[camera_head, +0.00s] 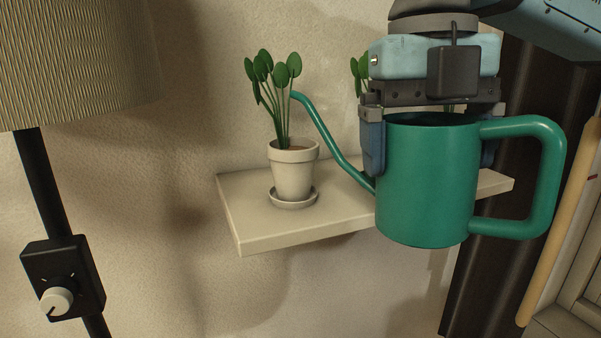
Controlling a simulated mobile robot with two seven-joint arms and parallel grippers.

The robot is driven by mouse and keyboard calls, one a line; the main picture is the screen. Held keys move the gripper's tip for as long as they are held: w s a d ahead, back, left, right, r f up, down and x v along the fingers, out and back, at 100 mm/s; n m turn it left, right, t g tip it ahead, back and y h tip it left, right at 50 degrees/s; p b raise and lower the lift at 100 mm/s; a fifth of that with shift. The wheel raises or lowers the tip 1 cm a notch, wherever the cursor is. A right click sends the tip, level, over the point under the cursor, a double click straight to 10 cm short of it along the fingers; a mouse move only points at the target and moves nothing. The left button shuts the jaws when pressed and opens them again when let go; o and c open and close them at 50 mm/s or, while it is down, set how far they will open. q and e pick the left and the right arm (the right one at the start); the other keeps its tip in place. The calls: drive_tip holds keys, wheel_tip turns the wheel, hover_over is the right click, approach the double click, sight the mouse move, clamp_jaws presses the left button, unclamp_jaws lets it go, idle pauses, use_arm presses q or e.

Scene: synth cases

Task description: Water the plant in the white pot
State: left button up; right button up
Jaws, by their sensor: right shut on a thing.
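A plant with round green leaves (271,72) grows in a white pot (292,172) on a saucer (293,199), near the left end of a wall shelf. My right gripper (430,150) is shut on a green watering can (425,205), one finger on each side of its body below the rim. The can looks close to upright, in front of the shelf's right part. Its spout (330,138) rises to the left, and the tip shows beside the plant's stems, above the pot. No water shows. My left gripper is not in view.
The pale shelf (245,225) is bare left of the pot. A second plant (360,70) stands behind my right gripper, its pot hidden. A lamp with a striped shade (75,60) and a dial box (62,277) stands left. A dark post (485,270) is at right.

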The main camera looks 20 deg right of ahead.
drive_tip(key=shift+r+p, duration=0.2)
drive_tip(key=shift+p, duration=0.1)
drive_tip(key=shift+s+r+g+h+p, duration=0.1)
drive_tip(key=shift+r+g+h+p, duration=0.25)
drive_tip(key=shift+g+p, duration=0.45)
idle(1.8)
drive_tip(key=shift+r+g+h+p, duration=0.3)
drive_tip(key=shift+r+p, duration=0.2)
drive_tip(key=shift+p, duration=0.2)
idle(0.6)
drive_tip(key=shift+r+p, duration=0.25)
drive_tip(key=shift+p, duration=0.15)
drive_tip(key=shift+r+g, duration=0.1)
drive_tip(key=shift+g, duration=0.2)
drive_tip(key=shift+a, duration=0.1)
